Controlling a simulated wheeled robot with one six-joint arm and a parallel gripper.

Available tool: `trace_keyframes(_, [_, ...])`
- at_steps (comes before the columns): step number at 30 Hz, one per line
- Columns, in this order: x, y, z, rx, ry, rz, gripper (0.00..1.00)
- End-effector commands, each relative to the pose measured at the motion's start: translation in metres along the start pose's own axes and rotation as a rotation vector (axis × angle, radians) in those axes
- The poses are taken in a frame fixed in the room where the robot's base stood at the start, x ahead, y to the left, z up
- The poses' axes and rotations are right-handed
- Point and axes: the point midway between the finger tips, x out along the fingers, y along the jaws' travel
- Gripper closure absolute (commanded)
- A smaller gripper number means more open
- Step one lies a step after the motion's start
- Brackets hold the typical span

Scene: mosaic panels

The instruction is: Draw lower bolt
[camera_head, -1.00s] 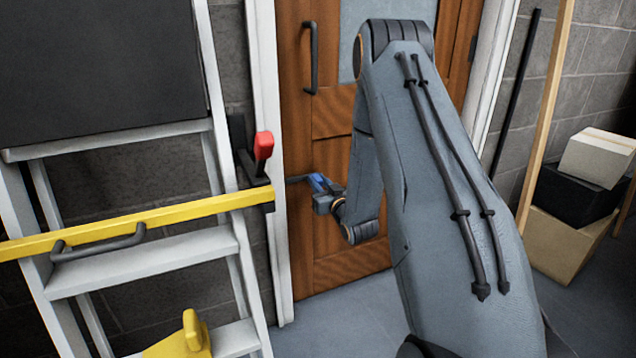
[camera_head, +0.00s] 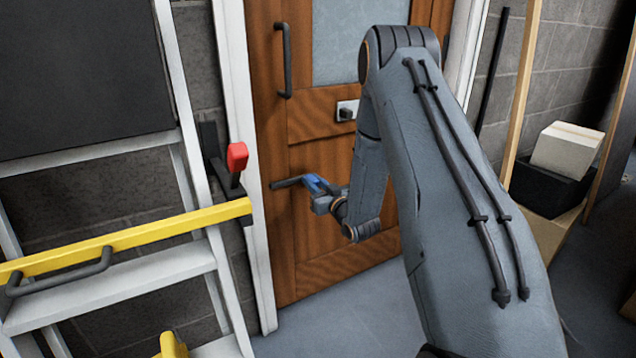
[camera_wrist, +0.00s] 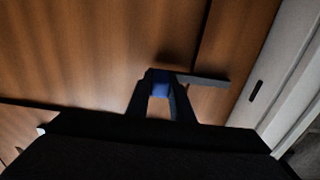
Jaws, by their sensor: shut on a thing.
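The lower bolt (camera_head: 286,183) is a dark bar lying level across the lower part of the brown wooden door (camera_head: 310,245). My gripper (camera_head: 314,183), with blue fingers, is shut on the bolt at its right end. In the wrist view my gripper (camera_wrist: 161,92) holds the bolt (camera_wrist: 208,80), whose free end points right. That end stands short of a dark slot (camera_wrist: 255,90) in the pale door frame (camera_wrist: 270,75), with a gap between them. The part of the bolt between my fingers is hidden.
A stepladder (camera_head: 120,285) stands left of the door, with a yellow bar (camera_head: 130,240) and a red-handled lever (camera_head: 237,157) beside the frame. A black door pull (camera_head: 283,60) is above. Boxes (camera_head: 567,148) and leaning poles stand right. My arm hides part of the door.

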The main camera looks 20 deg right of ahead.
Motion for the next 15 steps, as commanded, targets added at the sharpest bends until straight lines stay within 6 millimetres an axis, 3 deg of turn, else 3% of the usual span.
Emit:
trace_keyframes(1, [0.0002,0.0047,-0.0009,-0.001,0.002,0.009,1.00])
trace_keyframes(2, [0.0001,0.0051,-0.0009,-0.001,0.002,0.009,0.76])
trace_keyframes(5, [-0.0001,0.0050,-0.0008,-0.001,0.001,0.009,0.61])
trace_keyframes(15, [-0.0027,0.0019,-0.0007,0.000,0.001,0.004,0.61])
